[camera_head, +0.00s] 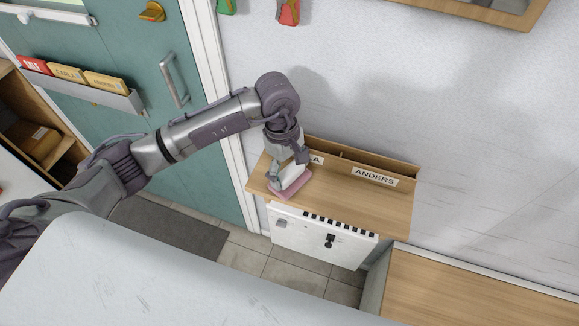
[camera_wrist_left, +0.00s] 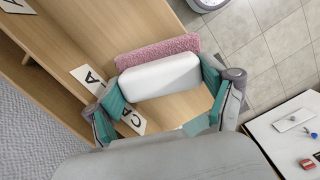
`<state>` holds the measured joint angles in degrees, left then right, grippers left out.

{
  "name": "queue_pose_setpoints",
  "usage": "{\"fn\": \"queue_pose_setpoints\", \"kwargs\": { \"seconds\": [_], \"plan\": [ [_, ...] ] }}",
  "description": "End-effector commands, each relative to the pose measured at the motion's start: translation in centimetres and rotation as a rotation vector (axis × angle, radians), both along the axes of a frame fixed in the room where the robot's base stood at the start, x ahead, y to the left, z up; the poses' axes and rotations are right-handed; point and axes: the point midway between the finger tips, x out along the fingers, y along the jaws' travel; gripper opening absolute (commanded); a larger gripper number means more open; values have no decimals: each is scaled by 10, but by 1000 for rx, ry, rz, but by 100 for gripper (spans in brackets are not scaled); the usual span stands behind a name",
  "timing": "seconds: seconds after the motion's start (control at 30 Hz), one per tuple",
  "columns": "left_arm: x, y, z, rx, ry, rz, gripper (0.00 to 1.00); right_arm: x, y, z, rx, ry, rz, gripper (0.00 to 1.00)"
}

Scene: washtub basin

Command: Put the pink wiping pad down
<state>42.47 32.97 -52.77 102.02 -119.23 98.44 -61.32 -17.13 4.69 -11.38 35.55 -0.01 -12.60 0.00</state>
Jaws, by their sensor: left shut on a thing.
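The pink wiping pad (camera_head: 293,188) has a fluffy pink underside and a white block on top. It is at the left part of a small wooden wall shelf (camera_head: 385,207). In the left wrist view, the pink pad (camera_wrist_left: 158,50) shows as a strip behind its white body (camera_wrist_left: 160,76). My left gripper (camera_head: 287,174) points down and is shut on the white body; its teal fingers (camera_wrist_left: 160,84) sit at both ends. I cannot tell whether the pad touches the shelf or is just above it. My right gripper is not in view.
The shelf has a back compartment with name labels, one reading ANDERS (camera_head: 375,176). The shelf's right part is bare. A white box (camera_head: 315,240) is below it. A teal door (camera_head: 150,60) stands left. A wooden surface (camera_head: 450,290) is at lower right.

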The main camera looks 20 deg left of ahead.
Motion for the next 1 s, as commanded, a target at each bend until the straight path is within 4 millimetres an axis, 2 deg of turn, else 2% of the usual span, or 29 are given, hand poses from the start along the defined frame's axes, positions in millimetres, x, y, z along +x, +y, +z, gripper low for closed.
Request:
{"fn": "queue_pose_setpoints", "kwargs": {
  "seconds": [0.17,0.2,0.27,0.6,0.73,0.77,1.0],
  "plan": [
    [0,0,-2,0,-1,0,47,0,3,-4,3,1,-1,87],
    [0,0,-1,0,0,0,89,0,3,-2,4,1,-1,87],
    [0,0,-1,0,0,0,99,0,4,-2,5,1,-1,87],
    [0,0,0,0,0,1,100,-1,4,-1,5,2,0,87],
    [-1,0,-1,-1,3,3,100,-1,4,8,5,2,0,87],
    [1,0,0,-1,-2,2,100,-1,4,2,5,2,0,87],
    [0,2,46,0,-12,-2,100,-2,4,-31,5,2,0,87]
  ]
}}
